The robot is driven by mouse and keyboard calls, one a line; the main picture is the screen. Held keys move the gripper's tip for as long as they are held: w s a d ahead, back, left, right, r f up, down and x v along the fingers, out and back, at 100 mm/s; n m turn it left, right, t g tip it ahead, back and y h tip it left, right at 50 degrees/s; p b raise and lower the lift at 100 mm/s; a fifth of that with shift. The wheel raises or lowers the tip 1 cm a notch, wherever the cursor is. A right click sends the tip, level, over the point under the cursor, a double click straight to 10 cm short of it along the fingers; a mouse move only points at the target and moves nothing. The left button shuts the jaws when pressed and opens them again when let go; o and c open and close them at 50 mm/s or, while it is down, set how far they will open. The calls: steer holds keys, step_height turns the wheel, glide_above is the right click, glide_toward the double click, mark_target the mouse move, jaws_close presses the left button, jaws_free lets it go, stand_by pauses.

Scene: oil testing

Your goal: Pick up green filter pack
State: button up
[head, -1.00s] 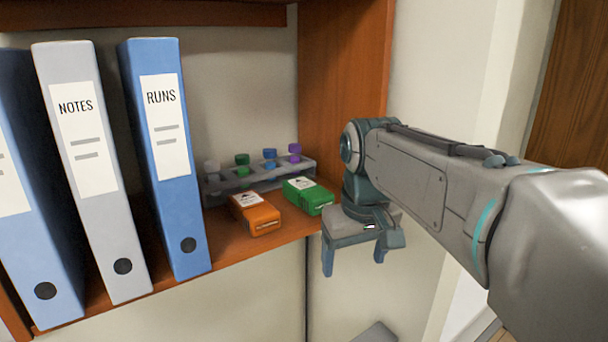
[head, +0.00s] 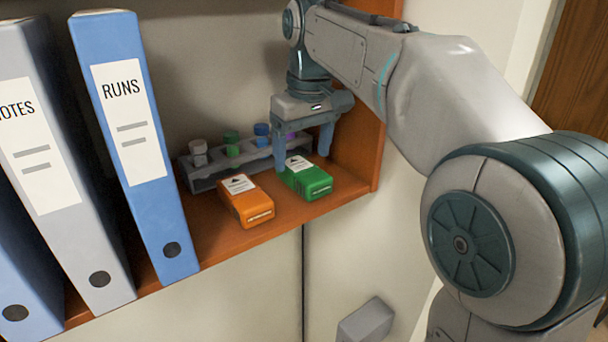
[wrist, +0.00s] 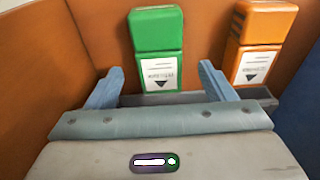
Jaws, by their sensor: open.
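The green filter pack (head: 307,180) lies on the wooden shelf near its right wall, with a white label on top. It also shows in the wrist view (wrist: 155,35), ahead of and between my fingers. My gripper (head: 303,158) is open above the pack, fingers pointing down. In the head view the left finger is by the pack's left end and the right finger is beyond its right side. In the wrist view my gripper (wrist: 160,90) has empty space between its fingers. I cannot tell the exact height above the pack.
An orange pack (head: 246,203) lies just left of the green one, also in the wrist view (wrist: 262,35). A grey rack (head: 205,181) with several capped vials stands behind. Binders (head: 140,150) fill the left. The shelf's right wall (head: 358,150) is close to my gripper.

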mark_target(303, 168)
steer(key=shift+w+f, duration=0.1)
steer(key=shift+f, duration=2.05)
steer(key=c, duration=1.2)
steer(key=shift+o, duration=0.2)
steer(key=shift+r, duration=0.15)
